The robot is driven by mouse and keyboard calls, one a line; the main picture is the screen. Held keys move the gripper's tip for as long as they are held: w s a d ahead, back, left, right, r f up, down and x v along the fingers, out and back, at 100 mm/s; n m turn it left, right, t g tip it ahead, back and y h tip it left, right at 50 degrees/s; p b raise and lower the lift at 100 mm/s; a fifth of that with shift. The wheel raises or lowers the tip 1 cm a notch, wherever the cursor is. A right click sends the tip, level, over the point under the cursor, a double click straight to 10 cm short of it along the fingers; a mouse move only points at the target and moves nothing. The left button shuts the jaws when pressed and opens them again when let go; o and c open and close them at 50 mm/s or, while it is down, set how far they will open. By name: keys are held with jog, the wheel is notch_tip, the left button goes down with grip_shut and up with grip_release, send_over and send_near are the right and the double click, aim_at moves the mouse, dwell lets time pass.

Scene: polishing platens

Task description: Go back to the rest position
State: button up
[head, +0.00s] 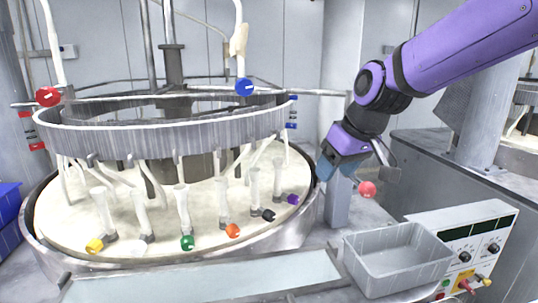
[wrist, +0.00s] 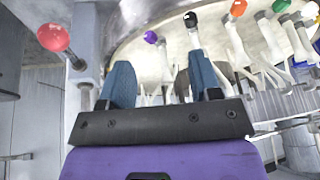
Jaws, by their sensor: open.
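My gripper (head: 326,168) hangs in the air right of the big round polishing platen (head: 310,215) in the head view. Its blue fingers point down and to the left. In the wrist view, my gripper (wrist: 161,78) shows both blue fingers spread apart, with nothing held between them. My purple arm reaches in from the upper right. A red ball knob (head: 367,188) is just right of and below the gripper, apart from the fingers. It also shows at the upper left of the wrist view (wrist: 53,37), on a short rod.
White nozzles with coloured knobs, including green (head: 187,243), orange (head: 233,230) and purple (head: 292,199), stand around the platen under a grey ring (head: 160,140). A grey open bin (head: 397,258) and a control panel (head: 470,245) are at the lower right.

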jog(key=s+d+r+m+h, duration=0.1)
jog(key=s+d+m, duration=0.2)
jog(key=s+d, duration=0.5)
jog(key=s+d+r+m+t+h, duration=0.1)
jog(key=s+d+m+h, duration=0.1)
jog(key=s+d, duration=0.6)
jog(key=s+m, duration=0.1)
jog(key=s, duration=0.4)
jog(key=shift+d+r+t, duration=0.2)
jog(key=shift+r+t, duration=0.1)
jog(key=shift+r, duration=0.05)
jog(key=shift+c, duration=0.3)
